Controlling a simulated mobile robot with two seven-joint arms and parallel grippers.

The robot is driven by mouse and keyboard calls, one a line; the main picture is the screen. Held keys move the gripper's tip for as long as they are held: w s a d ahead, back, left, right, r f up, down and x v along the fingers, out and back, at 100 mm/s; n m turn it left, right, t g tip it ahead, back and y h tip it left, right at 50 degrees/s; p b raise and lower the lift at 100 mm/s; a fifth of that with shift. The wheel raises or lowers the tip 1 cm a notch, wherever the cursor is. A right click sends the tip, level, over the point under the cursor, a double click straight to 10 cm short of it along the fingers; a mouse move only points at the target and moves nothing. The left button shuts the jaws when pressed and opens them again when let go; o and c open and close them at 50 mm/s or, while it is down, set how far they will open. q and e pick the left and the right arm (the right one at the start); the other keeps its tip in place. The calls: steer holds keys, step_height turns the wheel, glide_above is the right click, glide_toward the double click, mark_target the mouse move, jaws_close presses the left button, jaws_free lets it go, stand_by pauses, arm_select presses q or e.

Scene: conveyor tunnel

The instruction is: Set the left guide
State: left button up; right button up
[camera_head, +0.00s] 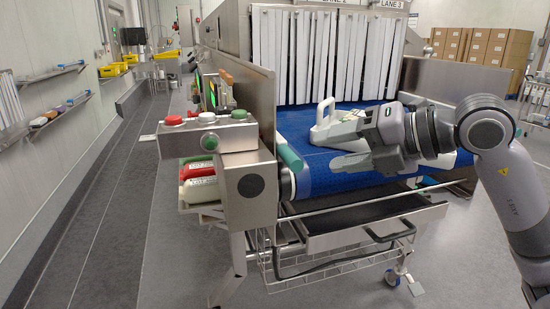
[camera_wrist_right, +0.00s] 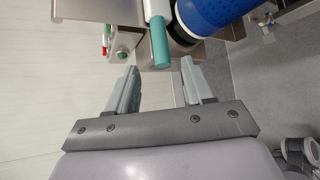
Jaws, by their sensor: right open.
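A teal cylinder-ended bar (camera_head: 290,158), which looks like the left guide, stands at the left edge of the blue belt (camera_head: 325,182). In the wrist view its teal end (camera_wrist_right: 160,46) points toward my right gripper (camera_wrist_right: 160,68), roughly centred between the fingertips and just past them, with no contact visible. In the head view my right gripper (camera_head: 336,146) is open and empty, pointing left over the belt, to the right of the teal end. A white handle-shaped piece (camera_head: 322,122) shows behind the gripper; part of it is hidden. My left gripper is not in view.
White strip curtains (camera_head: 310,55) hang over the tunnel mouth. A steel control box with red and green buttons (camera_head: 208,117) stands left of the belt, with bottles (camera_head: 198,172) below. A wire basket (camera_head: 325,268) and tray are under the belt. Floor at left is clear.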

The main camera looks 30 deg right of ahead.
steer(key=p+x, duration=0.1)
steer(key=x, duration=0.6)
steer(key=shift+p, duration=0.4)
steer(key=shift+d, duration=0.1)
jaws_close()
